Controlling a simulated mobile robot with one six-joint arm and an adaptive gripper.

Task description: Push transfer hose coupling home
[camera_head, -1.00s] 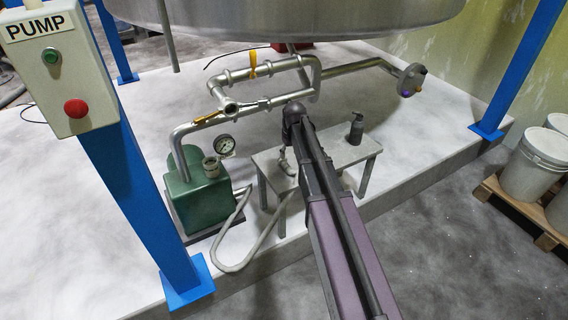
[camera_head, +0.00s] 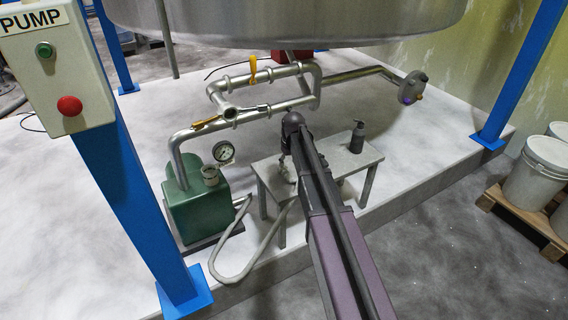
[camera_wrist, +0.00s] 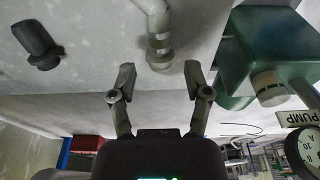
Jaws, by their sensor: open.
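The transfer hose (camera_head: 240,275) is pale grey and loops low in front of the green pump (camera_head: 197,212) toward the small bench. In the wrist view its end carries a metal coupling (camera_wrist: 159,48). My gripper (camera_wrist: 158,80) is open and empty, with one finger to either side of the coupling's line. The coupling lies just past the fingertips, and I see no contact. In the head view my arm partly hides the gripper and coupling.
A pressure gauge (camera_head: 224,151) and steel pipework (camera_head: 265,113) stand by the pump. A blue post (camera_head: 140,200) and the tank (camera_head: 290,22) bound the space.

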